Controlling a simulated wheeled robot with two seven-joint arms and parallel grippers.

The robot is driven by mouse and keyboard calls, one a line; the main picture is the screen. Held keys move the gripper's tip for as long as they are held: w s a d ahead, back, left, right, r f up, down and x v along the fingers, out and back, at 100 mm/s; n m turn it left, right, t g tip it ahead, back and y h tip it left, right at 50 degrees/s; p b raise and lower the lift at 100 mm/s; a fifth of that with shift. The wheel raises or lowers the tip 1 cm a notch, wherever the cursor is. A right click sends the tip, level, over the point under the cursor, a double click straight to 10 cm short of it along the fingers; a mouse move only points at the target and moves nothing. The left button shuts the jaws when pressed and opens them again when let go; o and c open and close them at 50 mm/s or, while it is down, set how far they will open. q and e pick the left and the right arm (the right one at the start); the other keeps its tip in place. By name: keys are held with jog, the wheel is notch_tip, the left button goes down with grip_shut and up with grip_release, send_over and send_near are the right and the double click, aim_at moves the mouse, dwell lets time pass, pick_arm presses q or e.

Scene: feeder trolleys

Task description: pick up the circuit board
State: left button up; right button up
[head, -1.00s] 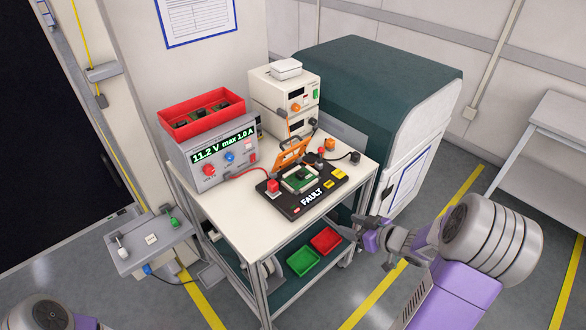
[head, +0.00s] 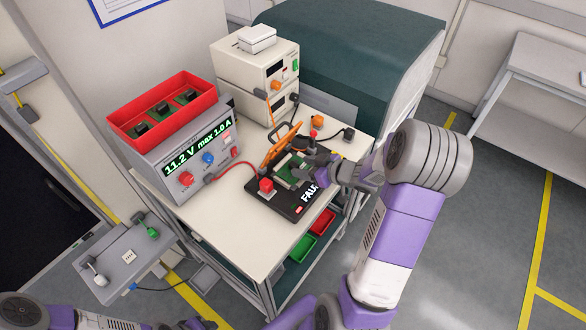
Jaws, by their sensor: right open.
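The green circuit board (head: 286,175) sits in the black test fixture (head: 266,201) on the trolley table, beside the raised orange clamp frame (head: 279,146). The fixture's FAULT lettering is partly covered by my arm. My right gripper (head: 305,168) is open, reaching in from the right over the fixture, close to the board's right side. I cannot tell whether it touches the board. My left arm shows at the bottom left corner, low and away from the table; its fingers are not clear.
A red bin (head: 167,112) with several boards stands on the power supply (head: 178,155), which reads 11.2 V. Stacked instruments (head: 254,70) stand at the back. Green (head: 303,247) and red (head: 322,221) trays lie on the lower shelf. The table's front left is clear.

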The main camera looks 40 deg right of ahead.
aim_at(296, 165)
jog(key=x, duration=0.3)
jog(key=shift+w+a+f+b, duration=0.1)
jog(key=shift+w+b, duration=0.05)
jog(key=shift+b, duration=0.2)
jog(key=shift+c, duration=0.4)
grip_shut()
